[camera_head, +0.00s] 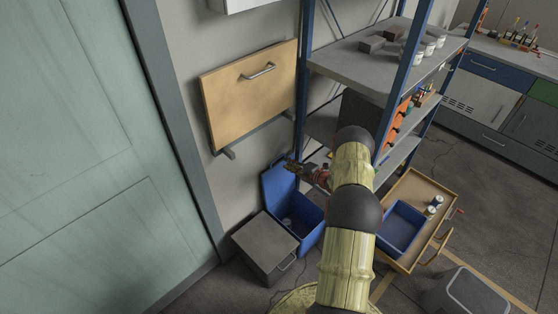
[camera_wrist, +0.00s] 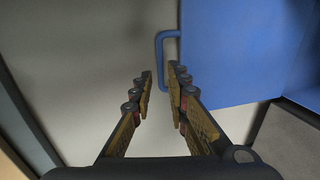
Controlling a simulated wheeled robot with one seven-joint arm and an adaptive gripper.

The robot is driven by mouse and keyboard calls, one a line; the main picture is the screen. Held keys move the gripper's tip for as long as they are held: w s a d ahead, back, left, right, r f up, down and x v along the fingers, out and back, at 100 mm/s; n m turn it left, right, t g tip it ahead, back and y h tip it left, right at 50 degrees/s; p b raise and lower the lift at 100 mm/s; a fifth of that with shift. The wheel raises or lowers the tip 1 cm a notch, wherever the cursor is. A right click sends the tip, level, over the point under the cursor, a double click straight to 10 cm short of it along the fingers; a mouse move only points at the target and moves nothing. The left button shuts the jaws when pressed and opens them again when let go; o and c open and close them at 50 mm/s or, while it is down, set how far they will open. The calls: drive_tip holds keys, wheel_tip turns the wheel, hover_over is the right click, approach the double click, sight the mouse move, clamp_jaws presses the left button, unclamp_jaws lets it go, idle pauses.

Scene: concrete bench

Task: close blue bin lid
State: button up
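The blue bin (camera_head: 310,222) stands on the floor by the wall, left of the shelf rack. Its blue lid (camera_head: 279,184) is open, standing up at the bin's left back side. A small pale thing shows inside the bin. In the wrist view the lid (camera_wrist: 235,55) fills the upper right, and its blue handle loop (camera_wrist: 160,45) sticks out from its left edge. My gripper (camera_wrist: 160,82) is open with a narrow gap between its fingers. It is empty, and the handle shows just beyond the fingertips. In the head view my gripper (camera_head: 291,166) is at the lid's upper edge.
A grey lidded box (camera_head: 266,245) stands left of the bin. The shelf rack (camera_head: 345,62) rises close on the right. A wooden drawer (camera_head: 429,188) with a blue tray (camera_head: 402,227) lies beyond my arm. A wooden panel (camera_head: 250,92) hangs on the wall above.

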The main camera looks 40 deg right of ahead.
drive_tip(key=b+x, duration=0.2)
drive_tip(key=x, duration=0.4)
drive_tip(key=shift+w+f, duration=0.25)
drive_tip(key=shift+w, duration=0.05)
drive_tip(key=shift+a, duration=0.1)
drive_tip(key=shift+c, duration=0.6)
clamp_jaws()
